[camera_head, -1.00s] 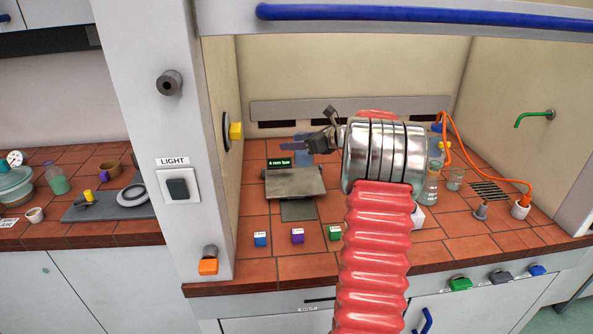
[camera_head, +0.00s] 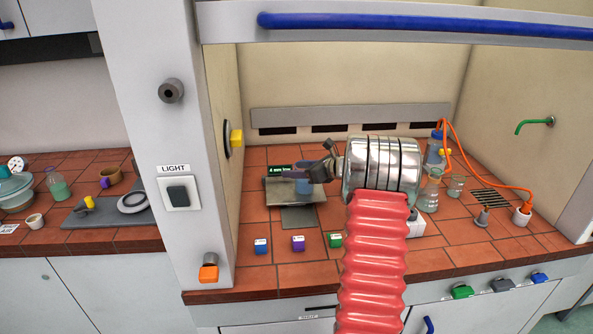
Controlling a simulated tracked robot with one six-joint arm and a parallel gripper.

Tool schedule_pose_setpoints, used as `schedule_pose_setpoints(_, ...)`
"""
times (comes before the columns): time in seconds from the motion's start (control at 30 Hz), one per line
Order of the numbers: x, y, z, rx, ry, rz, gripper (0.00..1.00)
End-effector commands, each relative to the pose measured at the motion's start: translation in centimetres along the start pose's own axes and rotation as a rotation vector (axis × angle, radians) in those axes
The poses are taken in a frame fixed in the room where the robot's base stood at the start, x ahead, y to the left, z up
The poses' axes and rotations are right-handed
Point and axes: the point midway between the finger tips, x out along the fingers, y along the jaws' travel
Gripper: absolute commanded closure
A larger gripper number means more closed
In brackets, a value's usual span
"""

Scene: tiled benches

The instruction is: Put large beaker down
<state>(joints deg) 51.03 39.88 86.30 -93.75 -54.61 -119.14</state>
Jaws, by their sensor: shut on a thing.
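The large beaker (camera_head: 304,187) is a bluish, see-through vessel over the right part of the metal plate of a balance-like device (camera_head: 281,193) in the fume hood. My gripper (camera_head: 303,172) reaches in from the right with its dark fingers at the upper part of the beaker and is shut on it. The beaker looks upright. I cannot tell whether its base touches the plate. My silver wrist and red ribbed arm hide the bench to the right of it.
Flasks (camera_head: 429,190) with an orange hose stand on the right. Small blue (camera_head: 261,246), purple (camera_head: 298,243) and green (camera_head: 335,241) blocks line the front. The blue-barred sash (camera_head: 420,22) is raised. Tiles left of the device are clear.

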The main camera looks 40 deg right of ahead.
Motion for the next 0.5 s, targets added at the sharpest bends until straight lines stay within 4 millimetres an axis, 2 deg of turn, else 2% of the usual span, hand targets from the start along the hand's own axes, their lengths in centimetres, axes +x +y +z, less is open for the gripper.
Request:
schedule_pose_setpoints(0.2,0.03,0.0,0.06,-0.002,-0.002,-0.001,0.79)
schedule_pose_setpoints(0.23,0.05,0.02,-0.01,-0.001,-0.001,0.0,0.48)
schedule_pose_setpoints(0.5,0.06,0.03,0.01,-0.001,-0.001,0.0,0.3)
